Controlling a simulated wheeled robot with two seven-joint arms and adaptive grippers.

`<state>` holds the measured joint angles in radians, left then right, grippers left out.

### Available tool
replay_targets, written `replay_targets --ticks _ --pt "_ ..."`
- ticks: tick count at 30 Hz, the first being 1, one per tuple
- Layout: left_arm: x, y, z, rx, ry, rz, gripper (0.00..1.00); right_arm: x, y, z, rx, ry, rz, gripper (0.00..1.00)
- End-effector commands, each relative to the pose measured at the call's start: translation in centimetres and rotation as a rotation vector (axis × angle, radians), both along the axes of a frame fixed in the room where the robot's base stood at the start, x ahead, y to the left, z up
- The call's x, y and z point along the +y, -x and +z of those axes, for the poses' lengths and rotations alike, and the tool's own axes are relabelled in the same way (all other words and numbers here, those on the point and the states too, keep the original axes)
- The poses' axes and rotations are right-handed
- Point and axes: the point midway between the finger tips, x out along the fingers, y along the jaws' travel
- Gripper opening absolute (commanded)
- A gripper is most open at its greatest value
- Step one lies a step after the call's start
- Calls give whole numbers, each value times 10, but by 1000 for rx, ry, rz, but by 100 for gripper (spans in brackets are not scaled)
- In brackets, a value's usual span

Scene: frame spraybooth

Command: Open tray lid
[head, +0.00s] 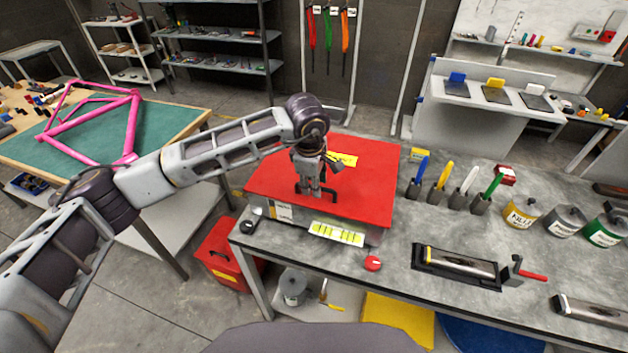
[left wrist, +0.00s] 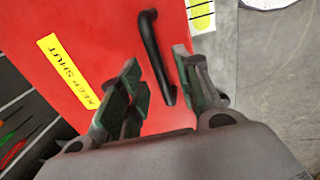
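The tray is a grey box (head: 282,212) on the workbench with a flat red lid (head: 367,180), which lies shut. It has a yellow "KEEP SHUT" label, seen in the left wrist view (left wrist: 68,68). A black bar handle (left wrist: 156,55) stands on the lid. My left gripper (head: 312,190) is over the lid, pointing down at the handle. In the left wrist view the left gripper (left wrist: 158,85) is open, with its fingers apart on either side of the handle's near end. Whether a finger touches the handle I cannot tell. My right gripper is not in view.
Upright coloured tools in holders (head: 437,195) and paint cans (head: 520,213) stand right of the tray. A black tray with a metal tool (head: 455,265) and a red knob (head: 373,263) are near the front edge. A pink frame (head: 110,125) lies on the left table.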

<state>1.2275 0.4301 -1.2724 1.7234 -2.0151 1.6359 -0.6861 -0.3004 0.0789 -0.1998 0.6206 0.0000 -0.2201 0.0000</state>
Motion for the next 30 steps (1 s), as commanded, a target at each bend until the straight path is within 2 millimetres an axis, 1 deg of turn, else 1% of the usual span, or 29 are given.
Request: replay_targets --ticks 8,9,15,17,30 --pt "0 0 -1 0 0 0 34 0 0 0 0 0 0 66" --pt "0 0 -1 0 0 0 32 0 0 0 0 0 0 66" --pt "0 0 -1 0 0 0 7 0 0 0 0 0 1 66" --pt "0 0 -1 0 0 0 0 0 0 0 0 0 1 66" --pt "0 -1 2 -1 -1 0 0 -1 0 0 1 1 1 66"
